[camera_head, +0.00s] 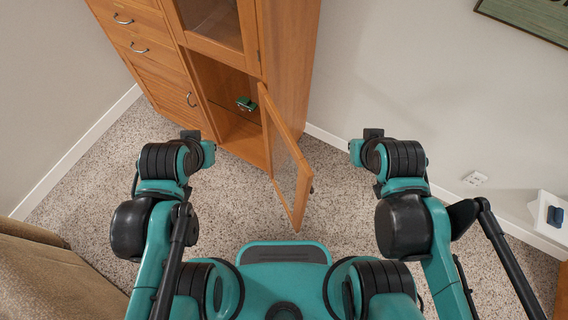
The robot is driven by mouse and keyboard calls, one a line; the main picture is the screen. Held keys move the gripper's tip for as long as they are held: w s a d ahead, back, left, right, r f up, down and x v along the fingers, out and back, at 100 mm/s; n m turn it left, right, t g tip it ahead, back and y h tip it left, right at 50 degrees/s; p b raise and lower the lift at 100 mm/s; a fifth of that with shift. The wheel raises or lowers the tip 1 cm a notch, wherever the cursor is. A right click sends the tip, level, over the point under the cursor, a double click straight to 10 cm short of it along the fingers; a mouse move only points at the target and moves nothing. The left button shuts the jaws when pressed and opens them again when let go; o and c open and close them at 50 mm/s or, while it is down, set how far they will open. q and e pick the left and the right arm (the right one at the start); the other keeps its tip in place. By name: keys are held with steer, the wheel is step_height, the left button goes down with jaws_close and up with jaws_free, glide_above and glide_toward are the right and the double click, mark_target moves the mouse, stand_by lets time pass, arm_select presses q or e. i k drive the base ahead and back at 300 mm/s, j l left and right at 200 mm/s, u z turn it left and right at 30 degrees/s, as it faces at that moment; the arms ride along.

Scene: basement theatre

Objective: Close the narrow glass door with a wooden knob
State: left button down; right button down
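The narrow glass door (284,135), wood-framed, stands open from the lower right compartment of the wooden cabinet (285,60) and swings out toward me. A small dark knob (311,190) shows at the outer face of its free edge. The end of my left arm, with a dark block at its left gripper (190,135), is left of the door, apart from it. The end of my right arm, with a similar dark block at its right gripper (372,133), is right of the door, also apart. Their fingers cannot be made out.
A small green object (245,103) sits inside the open compartment. A brown sofa (45,270) is at lower left. Carpet (330,205) around the open door is clear.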

mark_target(296, 207)
steer(key=l+u, duration=0.3)
steer(key=l, duration=0.15)
steer(key=l+u, duration=0.3)
steer(key=l, duration=0.15)
steer(key=l+u, duration=0.3)
steer(key=l, duration=0.15)
steer(key=k+l+u, duration=0.15)
steer(key=l+u, duration=0.15)
steer(key=k+l+u, duration=0.3)
steer(key=l, duration=0.2)
steer(key=j+z, duration=0.7)
steer(key=z, duration=0.15)
steer(key=k+j+z, duration=0.1)
steer(key=j+z, duration=0.3)
steer(key=l, duration=0.1)
